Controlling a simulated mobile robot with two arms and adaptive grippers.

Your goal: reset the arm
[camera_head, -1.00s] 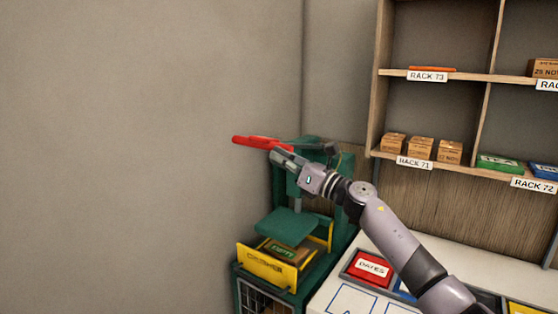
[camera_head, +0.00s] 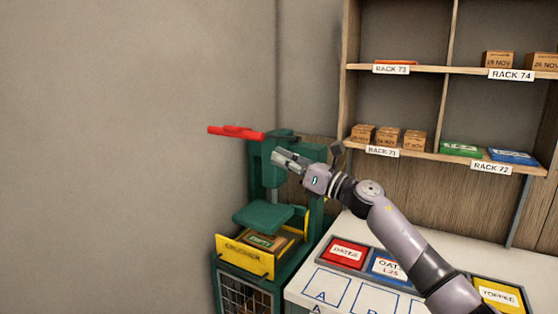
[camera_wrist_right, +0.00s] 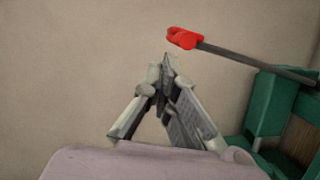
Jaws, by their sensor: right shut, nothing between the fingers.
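My right arm (camera_head: 400,235) reaches in from the lower right. Its gripper (camera_head: 276,156) is shut and empty, in front of the green press frame and a little below and right of the red lever handle (camera_head: 236,132). In the right wrist view the shut fingertips (camera_wrist_right: 167,62) show against the wall, with the red handle (camera_wrist_right: 184,38) and its dark rod above and to the right, apart from them. The left gripper is not in view.
The green press (camera_head: 257,220) holds a yellow crusher tray (camera_head: 244,256) with a box inside. A white counter (camera_head: 300,290) with labelled red, blue and yellow bins stands to the right. A wooden shelf (camera_head: 420,153) with small boxes is behind. The left is bare wall.

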